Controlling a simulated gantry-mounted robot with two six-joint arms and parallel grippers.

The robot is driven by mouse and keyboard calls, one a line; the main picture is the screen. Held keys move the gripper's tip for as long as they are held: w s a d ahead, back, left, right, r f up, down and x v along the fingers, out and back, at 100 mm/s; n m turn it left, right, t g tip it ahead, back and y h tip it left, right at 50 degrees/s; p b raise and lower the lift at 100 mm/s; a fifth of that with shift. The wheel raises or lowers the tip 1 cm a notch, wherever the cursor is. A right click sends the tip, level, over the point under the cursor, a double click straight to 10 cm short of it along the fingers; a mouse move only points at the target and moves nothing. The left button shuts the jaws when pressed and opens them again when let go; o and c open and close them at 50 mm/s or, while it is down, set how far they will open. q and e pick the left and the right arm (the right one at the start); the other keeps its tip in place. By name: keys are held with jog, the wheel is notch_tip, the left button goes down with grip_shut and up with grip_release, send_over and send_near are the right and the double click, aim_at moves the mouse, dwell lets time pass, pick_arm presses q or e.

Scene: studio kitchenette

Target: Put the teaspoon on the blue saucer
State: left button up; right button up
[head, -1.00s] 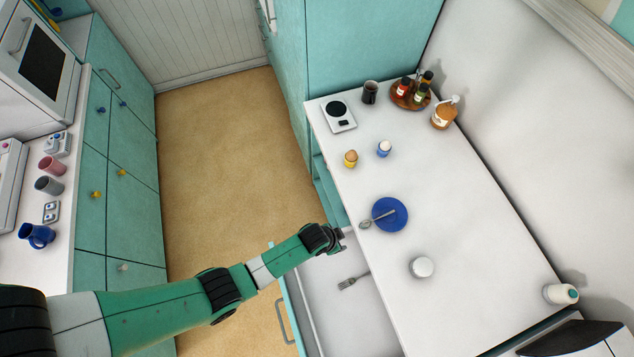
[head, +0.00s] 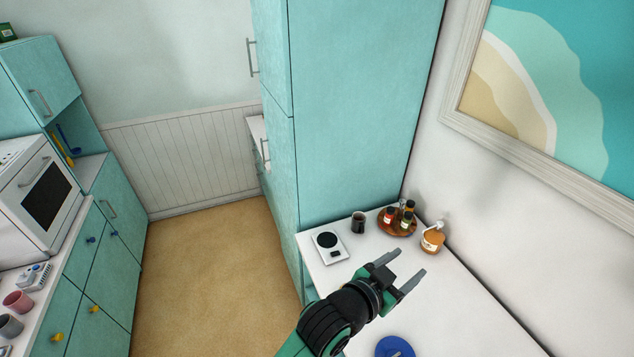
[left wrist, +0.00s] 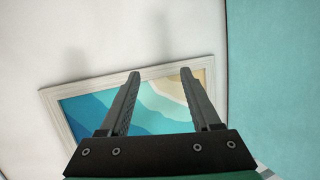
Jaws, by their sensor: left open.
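The blue saucer (head: 383,345) is cut off by the bottom edge of the head view, on the white counter. Part of the teaspoon (head: 397,352) shows lying on the saucer; the rest of it is out of the picture. My left gripper (head: 409,269) is raised above the counter, beyond the saucer, with its fingers apart and nothing between them. In the left wrist view the open fingers (left wrist: 160,78) point toward the wall and a framed picture. My right gripper is not in view.
A white scale (head: 329,248), a dark mug (head: 358,222), a round wooden tray (head: 383,226) with bottles and an orange jar (head: 432,240) stand at the counter's far end. A tall teal cabinet (head: 350,120) rises behind them. A framed picture (head: 560,80) hangs on the right wall.

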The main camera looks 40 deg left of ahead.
pick_arm(q)
jog(key=s+a+r+t, duration=0.1)
jog(key=s+r+t, duration=0.15)
jog(key=r, duration=0.85)
jog(key=s+a+r+t, duration=0.1)
jog(key=a+r+t, duration=0.15)
jog(key=r, duration=0.75)
jog(key=s+a+r+n+t, duration=0.1)
jog(key=s+r+t, duration=0.3)
jog(key=s+r, duration=0.4)
jog(key=s+a+r+t, duration=0.1)
jog(key=s+r+t, duration=0.2)
jog(key=s+r, duration=0.5)
notch_tip(320, 180, up, 5)
jog(key=shift+s+a+f+n+t, duration=0.15)
jog(key=shift+a+n+t, duration=0.2)
jog(key=shift+n+t, duration=0.05)
notch_tip(320, 180, down, 30)
jog(key=b, duration=2.9)
jog(key=shift+r, duration=0.25)
jog(key=c, duration=0.3)
